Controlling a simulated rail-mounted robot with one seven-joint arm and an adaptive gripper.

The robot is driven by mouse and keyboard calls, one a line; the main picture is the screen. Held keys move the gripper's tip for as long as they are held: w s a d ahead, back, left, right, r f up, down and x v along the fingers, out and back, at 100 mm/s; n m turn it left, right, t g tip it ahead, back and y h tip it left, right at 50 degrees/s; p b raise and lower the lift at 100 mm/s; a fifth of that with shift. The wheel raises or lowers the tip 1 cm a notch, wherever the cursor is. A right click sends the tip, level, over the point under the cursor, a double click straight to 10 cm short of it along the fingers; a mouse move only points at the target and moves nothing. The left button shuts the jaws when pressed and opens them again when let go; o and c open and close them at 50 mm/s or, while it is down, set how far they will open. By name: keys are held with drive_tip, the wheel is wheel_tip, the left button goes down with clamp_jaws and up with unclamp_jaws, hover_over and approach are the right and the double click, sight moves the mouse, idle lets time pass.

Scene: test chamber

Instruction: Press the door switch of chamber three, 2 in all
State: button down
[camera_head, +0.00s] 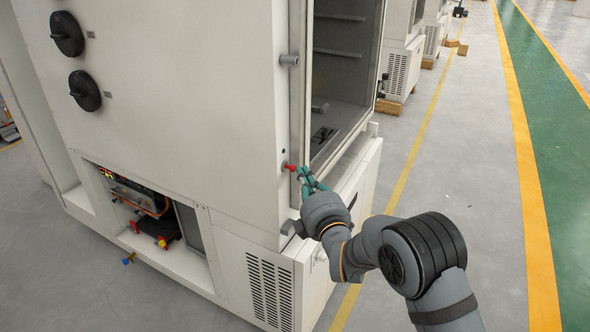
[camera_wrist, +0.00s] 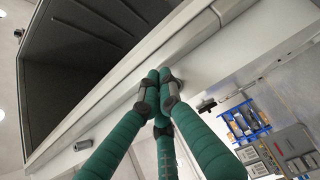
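The near test chamber (camera_head: 190,110) is a large cream cabinet with its front opening uncovered, showing a grey interior (camera_head: 340,75). A small red button-like part, apparently the door switch (camera_head: 289,167), sticks out beside the lower left of the opening. My gripper (camera_head: 306,178) has green fingers and is right beside the red part in the head view; I cannot tell whether they touch. In the wrist view its fingers (camera_wrist: 160,82) come together at the tips against the pale chamber frame, with nothing visible between them. The red part does not show there.
A grey cylindrical latch part (camera_head: 289,60) juts from the frame above. An open lower bay (camera_head: 150,215) shows pipes and valves. More chambers (camera_head: 402,50) stand behind along the row. The grey floor (camera_head: 450,160) to the right is clear.

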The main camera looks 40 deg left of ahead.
drive_tip(key=shift+s+a, duration=0.2)
drive_tip(key=shift+a, duration=0.5)
idle(0.5)
drive_tip(key=shift+d+b, duration=0.15)
drive_tip(key=shift+b, duration=0.15)
drive_tip(key=shift+w+d+b, duration=0.15)
drive_tip(key=shift+d+b, duration=0.15)
drive_tip(key=shift+d, duration=0.2)
drive_tip(key=shift+w+d+b, duration=0.15)
drive_tip(key=shift+d+b, duration=0.15)
drive_tip(key=shift+d, duration=0.2)
drive_tip(key=shift+d, duration=0.1)
drive_tip(key=d+b, duration=0.1)
drive_tip(key=d, duration=0.1)
drive_tip(key=w+d+b, duration=0.1)
drive_tip(key=d+b, duration=0.1)
drive_tip(key=shift+d, duration=0.35)
drive_tip(key=shift+w, duration=0.1)
idle(1.5)
